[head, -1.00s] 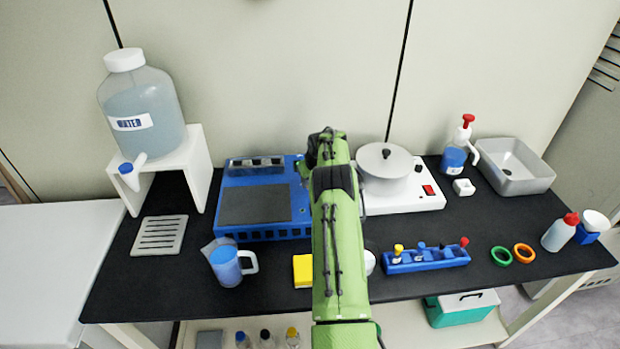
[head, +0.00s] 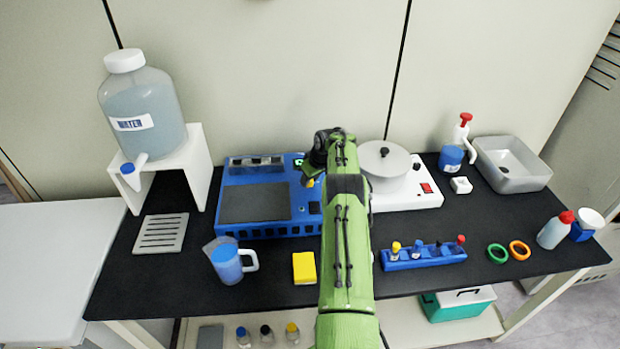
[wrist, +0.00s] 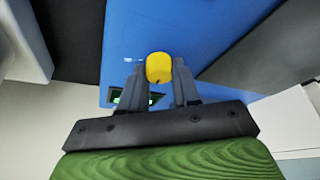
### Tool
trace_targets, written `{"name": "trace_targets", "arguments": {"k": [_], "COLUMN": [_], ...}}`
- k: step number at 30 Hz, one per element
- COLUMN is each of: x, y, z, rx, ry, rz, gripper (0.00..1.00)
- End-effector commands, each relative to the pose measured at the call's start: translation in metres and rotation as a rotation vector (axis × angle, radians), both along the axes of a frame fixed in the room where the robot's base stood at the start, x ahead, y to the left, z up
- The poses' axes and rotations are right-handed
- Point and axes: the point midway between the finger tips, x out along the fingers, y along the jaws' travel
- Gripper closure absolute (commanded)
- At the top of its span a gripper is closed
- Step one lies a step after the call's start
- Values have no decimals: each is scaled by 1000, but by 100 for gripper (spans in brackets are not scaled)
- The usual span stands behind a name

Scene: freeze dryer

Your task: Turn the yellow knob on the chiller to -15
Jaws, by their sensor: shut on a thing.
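The chiller (head: 228,231) is the blue box with a dark grey flat top, at the left middle of the bench in the head view. It fills much of the wrist view as a blue panel (wrist: 190,25). The yellow knob (wrist: 159,67) sits on that panel, with a small dark mark on its lower edge. A small edge of the knob (head: 310,183) shows in the head view. My gripper (wrist: 158,74) is shut on the knob, one finger on each side. A display with green digits (wrist: 117,97) is partly hidden by a finger; I cannot read it.
A white hot plate (head: 415,197) with a round pot stands just right of my arm. A yellow block (head: 304,268), a blue jug (head: 227,264) and a blue rack (head: 425,258) lie nearer the front. A large bottle (head: 145,105) stands at the left.

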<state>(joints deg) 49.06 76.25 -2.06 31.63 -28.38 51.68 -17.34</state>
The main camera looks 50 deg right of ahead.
Motion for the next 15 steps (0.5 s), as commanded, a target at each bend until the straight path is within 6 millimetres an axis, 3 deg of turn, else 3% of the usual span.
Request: {"name": "trace_targets", "arguments": {"k": [1,2,6,15], "x": [0,0,0,0], "y": [0,0,0,0], "z": [1,1,0,2], "rx": [-1,-1,-1,-1], "ry": [-1,-1,-1,0], "rz": [0,0,0,0], "gripper": [99,67,46,43]}}
